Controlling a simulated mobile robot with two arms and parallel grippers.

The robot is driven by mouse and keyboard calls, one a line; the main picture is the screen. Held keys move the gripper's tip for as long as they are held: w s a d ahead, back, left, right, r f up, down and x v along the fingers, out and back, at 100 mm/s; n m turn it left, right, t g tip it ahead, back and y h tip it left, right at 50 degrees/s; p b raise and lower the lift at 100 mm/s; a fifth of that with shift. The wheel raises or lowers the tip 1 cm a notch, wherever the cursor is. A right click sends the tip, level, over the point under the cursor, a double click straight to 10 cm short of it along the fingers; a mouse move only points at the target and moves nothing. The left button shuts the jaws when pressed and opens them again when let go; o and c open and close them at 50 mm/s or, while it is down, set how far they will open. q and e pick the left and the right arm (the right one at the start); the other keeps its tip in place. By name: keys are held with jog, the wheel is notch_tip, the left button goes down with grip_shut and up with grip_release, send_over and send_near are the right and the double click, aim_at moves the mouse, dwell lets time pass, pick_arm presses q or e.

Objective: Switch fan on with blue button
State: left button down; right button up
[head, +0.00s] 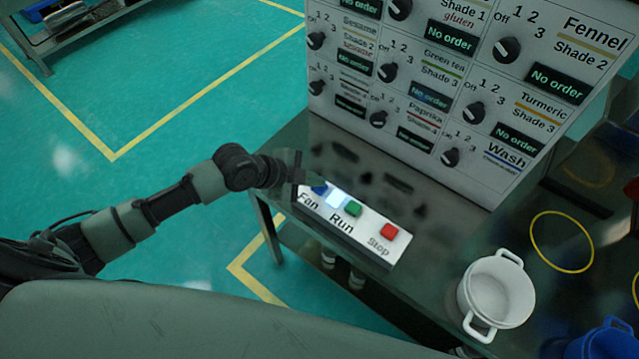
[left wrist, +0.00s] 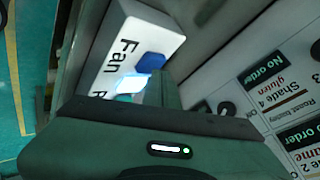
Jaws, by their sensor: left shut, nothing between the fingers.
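The white button box (head: 376,243) lies on the dark table and carries the labels Fan, Run and Stop. The blue button (head: 319,188) is at its left end, above the word Fan, partly hidden by my gripper. The green button (head: 353,208) and the red button (head: 389,231) sit further right. My left gripper (head: 308,181) is shut and empty, with its tips close to the blue button; I cannot tell if they touch it. In the left wrist view, the blue button (left wrist: 151,63) shows beside a bright white-cyan patch. My right gripper is not in view.
A panel (head: 420,95) with several knobs and displays stands behind the box. A white two-handled pot (head: 497,290) is at the right, near a yellow ring (head: 561,242) and a blue container (head: 605,345). The table between box and panel is clear.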

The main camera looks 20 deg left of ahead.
pick_arm(q)
jog(key=shift+r+p, duration=0.85)
jog(key=shift+r, duration=0.05)
jog(key=shift+r, duration=0.1)
notch_tip(320, 180, up, 5)
jog(key=p, duration=0.4)
dwell(0.5)
